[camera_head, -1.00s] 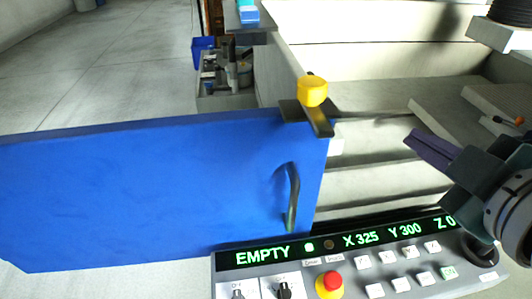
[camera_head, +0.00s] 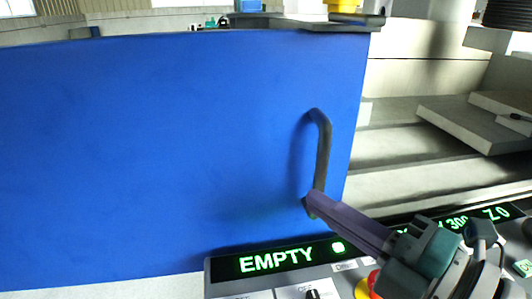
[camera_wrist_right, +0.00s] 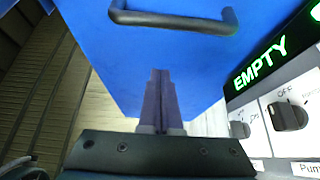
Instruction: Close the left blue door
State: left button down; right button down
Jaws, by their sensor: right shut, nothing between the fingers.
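The left blue door (camera_head: 180,150) fills the left and middle of the head view. The machine's pale stepped interior shows uncovered to the right of its edge. A dark, bar-shaped handle (camera_head: 322,150) stands on the door near its right edge. My right gripper (camera_head: 312,202) is shut and empty, its purple fingers pointing at the handle's lower end. In the wrist view, the shut fingers (camera_wrist_right: 160,76) lie in front of the blue door, with the handle (camera_wrist_right: 175,22) just beyond their tips. I cannot tell whether they touch. My left gripper is out of view.
A control panel (camera_head: 235,265) reading EMPTY stands below the door, close under my right gripper, which partly hides it. A yellow knob (camera_head: 343,5) on a dark bracket is at the door's top right corner. Pale interior ledges (camera_head: 400,140) lie to the right.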

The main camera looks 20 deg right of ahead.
jog(key=x, duration=0.6)
jog(key=shift+d, duration=2.1)
jog(key=shift+d, duration=0.1)
